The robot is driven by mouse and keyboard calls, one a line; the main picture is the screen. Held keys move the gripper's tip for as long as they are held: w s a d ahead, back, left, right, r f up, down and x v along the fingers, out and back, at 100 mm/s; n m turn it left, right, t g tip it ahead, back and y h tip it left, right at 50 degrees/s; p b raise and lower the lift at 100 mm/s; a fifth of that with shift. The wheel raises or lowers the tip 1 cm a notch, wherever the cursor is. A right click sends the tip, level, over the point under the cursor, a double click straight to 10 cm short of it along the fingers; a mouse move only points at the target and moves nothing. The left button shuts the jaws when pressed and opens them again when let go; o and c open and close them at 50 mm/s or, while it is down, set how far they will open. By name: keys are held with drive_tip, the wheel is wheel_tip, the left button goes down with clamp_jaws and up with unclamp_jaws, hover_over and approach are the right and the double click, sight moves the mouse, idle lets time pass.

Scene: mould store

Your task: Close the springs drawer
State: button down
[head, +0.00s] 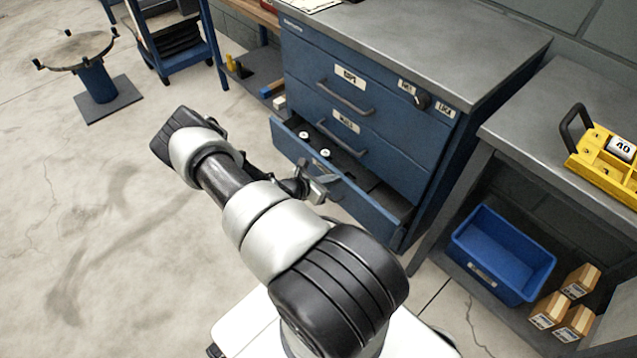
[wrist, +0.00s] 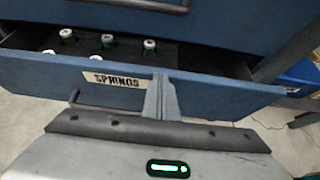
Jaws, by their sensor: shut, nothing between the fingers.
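The springs drawer (head: 291,146) is the lowest drawer of the blue cabinet and stands pulled out. In the wrist view its blue front (wrist: 215,92) carries a label reading SPRINGS (wrist: 112,80). Several pale-capped cylinders (wrist: 107,42) stand inside on the left; the right part looks empty. My gripper (head: 322,182) is shut and empty, at the drawer front. In the wrist view its fingers (wrist: 160,92) overlap the front just right of the label; I cannot tell whether they touch it. The drawer's handle (wrist: 74,96) is mostly hidden behind my gripper.
The drawers above, with handles (head: 345,98), are shut. A round stand (head: 97,82) is far left. The left floor is clear.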

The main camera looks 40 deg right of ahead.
drive_tip(key=shift+s+d, duration=0.2)
drive_tip(key=shift+d, duration=2.45)
